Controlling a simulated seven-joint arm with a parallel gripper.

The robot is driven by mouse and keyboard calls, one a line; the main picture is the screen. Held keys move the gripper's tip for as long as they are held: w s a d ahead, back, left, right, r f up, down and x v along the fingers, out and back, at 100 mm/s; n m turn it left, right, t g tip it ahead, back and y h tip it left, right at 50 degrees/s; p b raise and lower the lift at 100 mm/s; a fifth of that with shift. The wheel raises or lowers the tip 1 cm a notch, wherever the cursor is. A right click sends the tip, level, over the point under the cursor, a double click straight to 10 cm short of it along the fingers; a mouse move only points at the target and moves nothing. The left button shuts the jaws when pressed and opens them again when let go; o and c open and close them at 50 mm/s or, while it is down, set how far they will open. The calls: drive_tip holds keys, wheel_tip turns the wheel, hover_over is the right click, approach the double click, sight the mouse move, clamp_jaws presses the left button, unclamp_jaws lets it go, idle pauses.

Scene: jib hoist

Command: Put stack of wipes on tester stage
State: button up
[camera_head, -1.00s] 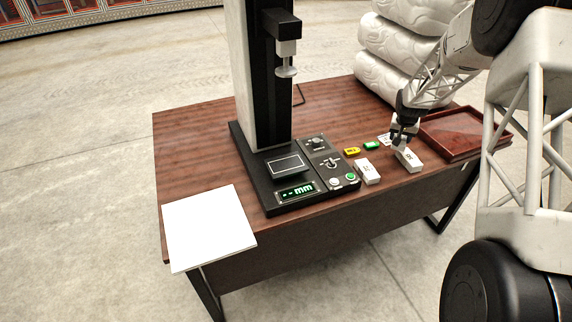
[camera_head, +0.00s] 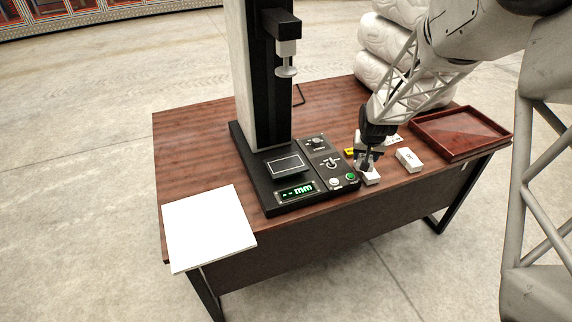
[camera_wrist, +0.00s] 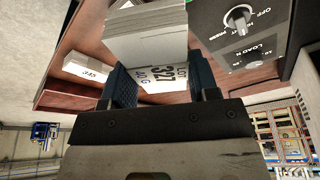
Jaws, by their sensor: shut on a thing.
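My gripper (camera_head: 368,164) is shut on a white stack of wipes (camera_head: 371,178), just right of the tester's control panel. In the wrist view the stack (camera_wrist: 148,35) sits between the two fingers, its layered edges showing and its label reading "LOT 327" and "40 G". I cannot tell whether it touches the table. The tester stage (camera_head: 285,166) is a small dark plate with a pale outlined rectangle, empty, at the foot of the tester column (camera_head: 262,90). A second white stack (camera_head: 409,160) lies to the right, and it also shows in the wrist view (camera_wrist: 88,68).
A round white presser (camera_head: 286,71) hangs above the stage. The control panel (camera_head: 331,165) has knobs and buttons. A white sheet (camera_head: 208,228) lies at the table's left front corner. A reddish tray (camera_head: 506,137) is at right, with white rolled bundles (camera_head: 385,65) behind.

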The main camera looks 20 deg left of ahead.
drive_tip(key=s+a+r+n, duration=0.1)
drive_tip(key=s+a+n, duration=0.2)
drive_tip(key=s+a, duration=0.4)
drive_tip(key=s+a+r+n+y, duration=0.1)
drive_tip(key=s+a, duration=0.6)
drive_tip(key=s, duration=0.8)
drive_tip(key=shift+s+a+r+n+g+y, duration=0.15)
drive_tip(key=shift+a+r+n+g+y, duration=0.3)
drive_tip(key=shift+n, duration=0.65)
drive_tip(key=shift+d, duration=0.1)
hover_over(285, 163)
drive_tip(key=shift+s+d+f, duration=0.25)
drive_tip(key=shift+d+f, duration=0.1)
drive_tip(key=shift+f, duration=0.35)
drive_tip(key=shift+f, duration=1.75)
drive_tip(key=shift+f, duration=0.15)
